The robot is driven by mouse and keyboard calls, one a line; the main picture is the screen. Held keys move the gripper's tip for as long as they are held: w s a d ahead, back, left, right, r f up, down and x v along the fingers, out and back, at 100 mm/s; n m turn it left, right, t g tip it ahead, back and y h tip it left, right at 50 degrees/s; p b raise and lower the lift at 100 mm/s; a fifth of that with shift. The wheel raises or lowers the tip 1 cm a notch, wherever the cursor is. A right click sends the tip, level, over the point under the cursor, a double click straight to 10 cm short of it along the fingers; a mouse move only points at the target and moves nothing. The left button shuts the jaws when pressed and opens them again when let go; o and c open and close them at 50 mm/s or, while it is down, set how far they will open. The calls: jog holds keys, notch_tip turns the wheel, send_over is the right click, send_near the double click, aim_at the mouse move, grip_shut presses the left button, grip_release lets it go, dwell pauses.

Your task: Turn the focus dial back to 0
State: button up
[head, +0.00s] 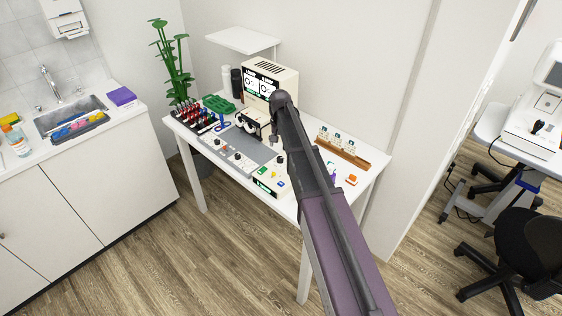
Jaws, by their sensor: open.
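A cream desktop instrument (284,79) with two round white dial faces on a black front stands at the back of the white table. Low grey control panels (232,160) with several small dark knobs lie in front of it. A cream box (268,184) with coloured buttons and a dark knob sits at the table's front edge. I cannot tell which knob is the focus dial, and no scale or 0 mark can be read. My arm reaches in from the lower right and covers part of the table.
A rack of coloured items (190,112) and a green tray (218,104) stand at the table's left. A wooden rail (342,153) with small white pieces and an orange item (351,180) lie at the right. A sink counter is left; a black chair (520,250) is right.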

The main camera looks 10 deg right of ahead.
aim_at(280, 158)
jog(key=shift+f+b, duration=3.25)
jog(key=shift+f, duration=0.25)
grip_shut()
jog(key=shift+d, duration=0.15)
